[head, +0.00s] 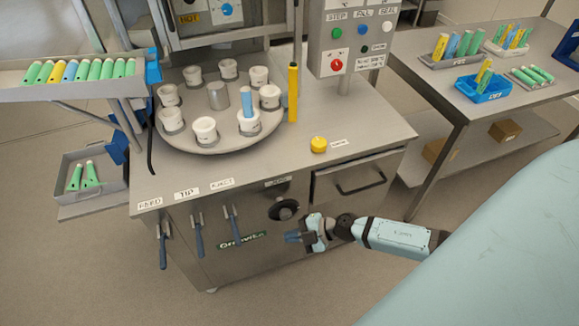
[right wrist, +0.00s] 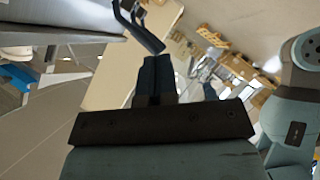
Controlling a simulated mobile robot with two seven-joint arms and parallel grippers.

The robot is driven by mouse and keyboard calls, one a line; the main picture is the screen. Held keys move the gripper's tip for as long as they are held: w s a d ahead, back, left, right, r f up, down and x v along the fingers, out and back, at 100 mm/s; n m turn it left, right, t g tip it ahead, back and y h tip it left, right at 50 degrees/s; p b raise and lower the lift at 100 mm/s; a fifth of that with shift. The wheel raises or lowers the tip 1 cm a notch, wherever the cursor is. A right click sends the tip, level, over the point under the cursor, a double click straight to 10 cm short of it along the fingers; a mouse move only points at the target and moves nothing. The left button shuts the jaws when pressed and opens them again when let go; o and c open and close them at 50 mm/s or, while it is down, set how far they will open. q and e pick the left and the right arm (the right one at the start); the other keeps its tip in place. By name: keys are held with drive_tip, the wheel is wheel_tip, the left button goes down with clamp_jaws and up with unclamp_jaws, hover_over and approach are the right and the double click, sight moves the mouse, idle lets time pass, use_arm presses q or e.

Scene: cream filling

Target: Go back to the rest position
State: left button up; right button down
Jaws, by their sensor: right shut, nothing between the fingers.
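My right gripper (head: 294,237) is in front of the filling machine's front panel, to the right of the blue-handled levers. Its fingers are together and hold nothing. In the right wrist view the shut fingers (right wrist: 154,78) point up the picture, with a dark lever handle (right wrist: 140,32) just beyond their tips; I cannot tell the exact gap. My right arm reaches in from the right side in the head view. My left gripper does not show.
The machine (head: 250,165) carries a turntable (head: 212,145) with several white cups. Three levers (head: 234,226) hang from its front. A drawer handle (head: 362,186) is above my right forearm. A tube rack (head: 75,92) is at left; a side table (head: 463,100) stands at right.

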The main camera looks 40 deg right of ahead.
drive_tip(key=s+a+r+m+t+h+p, duration=0.2)
drive_tip(key=s+a+r+m+h+p, duration=0.3)
drive_tip(key=m, duration=1.1)
drive_tip(key=s+a+r+h, duration=0.2)
drive_tip(key=s+r, duration=0.2)
drive_tip(key=s, duration=0.1)
drive_tip(key=shift+s+a+r+t+p, duration=0.15)
drive_tip(key=shift+t+p, duration=0.15)
idle(1.2)
